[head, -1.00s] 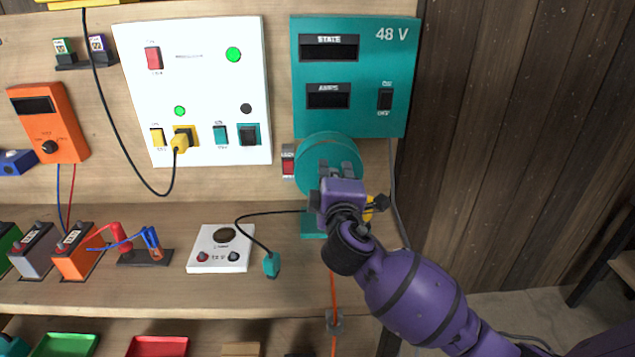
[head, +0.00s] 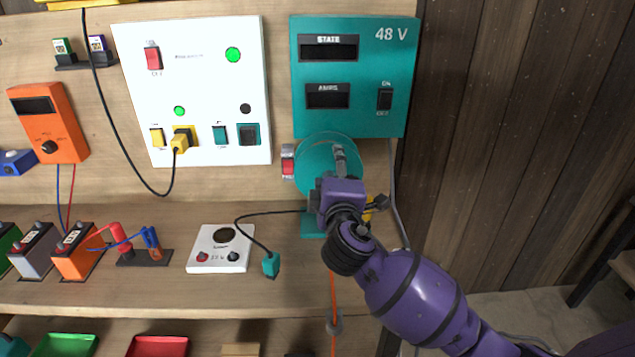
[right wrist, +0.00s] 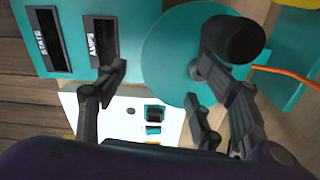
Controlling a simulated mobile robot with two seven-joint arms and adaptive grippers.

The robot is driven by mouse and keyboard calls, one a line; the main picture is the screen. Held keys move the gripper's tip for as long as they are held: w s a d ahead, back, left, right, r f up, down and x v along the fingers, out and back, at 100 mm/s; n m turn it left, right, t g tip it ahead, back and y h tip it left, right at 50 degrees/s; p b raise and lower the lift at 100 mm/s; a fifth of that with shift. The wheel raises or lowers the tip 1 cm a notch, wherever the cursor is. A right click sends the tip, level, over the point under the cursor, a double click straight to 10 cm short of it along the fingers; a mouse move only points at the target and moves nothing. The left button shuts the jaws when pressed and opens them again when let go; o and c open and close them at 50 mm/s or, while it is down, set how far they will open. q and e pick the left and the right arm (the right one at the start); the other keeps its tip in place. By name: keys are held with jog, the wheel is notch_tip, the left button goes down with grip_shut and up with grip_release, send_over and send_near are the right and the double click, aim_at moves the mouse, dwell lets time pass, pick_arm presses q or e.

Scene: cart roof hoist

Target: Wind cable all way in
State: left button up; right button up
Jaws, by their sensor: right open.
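A teal round winch drum (head: 318,150) is mounted below the teal 48 V panel (head: 365,60). An orange cable (head: 333,290) runs down from it past the bench's front edge. My right gripper (head: 339,158) is in front of the drum and covers its lower part. In the right wrist view the drum's teal disc (right wrist: 165,65) lies beyond my spread fingers, with a dark round knob (right wrist: 235,40) at upper right and the orange cable (right wrist: 288,76) at the far right. The fingers hold nothing that I can make out. My left gripper is not in view.
A white panel (head: 205,85) with a yellow plug (head: 180,143) hangs further left. A white box (head: 221,249) and a loose teal plug (head: 271,264) lie on the bench. Wooden wall is to the right.

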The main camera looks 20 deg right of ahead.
jog(key=shift+s, duration=0.1)
dwell(0.4)
jog(key=v, duration=0.9)
dwell(0.5)
